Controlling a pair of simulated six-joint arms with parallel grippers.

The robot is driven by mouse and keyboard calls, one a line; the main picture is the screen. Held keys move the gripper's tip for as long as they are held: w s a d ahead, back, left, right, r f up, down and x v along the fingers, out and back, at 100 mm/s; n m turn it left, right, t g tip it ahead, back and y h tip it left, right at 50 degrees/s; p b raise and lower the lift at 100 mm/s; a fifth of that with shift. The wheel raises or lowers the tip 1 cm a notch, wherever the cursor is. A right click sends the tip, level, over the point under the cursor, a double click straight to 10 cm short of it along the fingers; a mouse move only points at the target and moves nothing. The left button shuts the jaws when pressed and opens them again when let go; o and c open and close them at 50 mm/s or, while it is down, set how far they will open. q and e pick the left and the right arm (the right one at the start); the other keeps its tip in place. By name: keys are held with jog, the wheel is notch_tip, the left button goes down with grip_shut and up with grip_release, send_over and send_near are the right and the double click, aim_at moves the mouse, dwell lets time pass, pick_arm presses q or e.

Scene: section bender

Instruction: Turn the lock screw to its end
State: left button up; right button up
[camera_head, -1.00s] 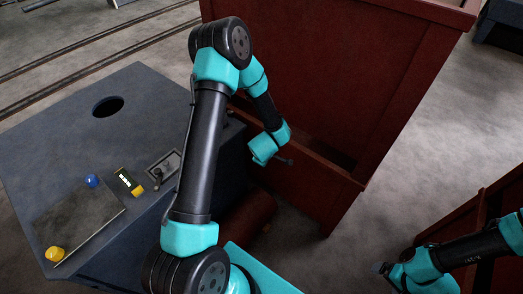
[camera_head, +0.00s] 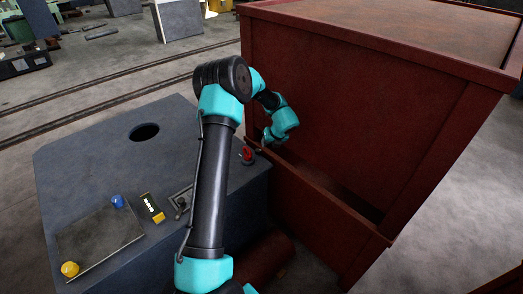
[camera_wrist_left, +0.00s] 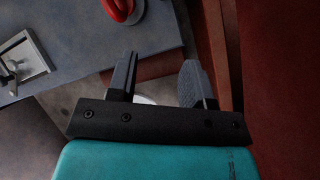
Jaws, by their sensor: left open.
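A red knob (camera_head: 247,155) sits at the right edge of the blue-grey machine top (camera_head: 90,150); it also shows, cut off, at the top of the left wrist view (camera_wrist_left: 120,8). A small metal frame with a dark lever (camera_head: 180,203) is beside my arm, partly hidden by it. I cannot tell for sure which of these is the lock screw. My left gripper (camera_head: 264,143) is near the red knob, up and right of it in the head view. In the left wrist view its two fingers (camera_wrist_left: 158,82) are apart with nothing gripped. My right gripper is out of view.
A large dark red box (camera_head: 350,110) stands right of the machine and close to my left gripper. The machine top also has a blue button (camera_head: 118,201), a yellow button (camera_head: 70,269), a small display (camera_head: 152,207) and a round hole (camera_head: 144,132).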

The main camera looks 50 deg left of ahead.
aim_at(258, 150)
pick_arm(q)
jog(key=a+r+n, duration=0.1)
jog(key=n, duration=0.1)
jog(key=w+a+r+n, duration=0.1)
jog(key=r, duration=0.1)
jog(key=a+r+n+h, duration=0.1)
jog(key=n, duration=0.1)
jog(key=shift+w+a+r+n, duration=0.1)
jog(key=shift+w+r+n, duration=0.1)
jog(key=shift+w+n, duration=0.15)
jog(key=x, duration=1.7)
jog(key=shift+s+f, duration=0.15)
jog(key=shift+f, duration=0.15)
jog(key=c, duration=0.6)
jog(key=shift+c, duration=0.2)
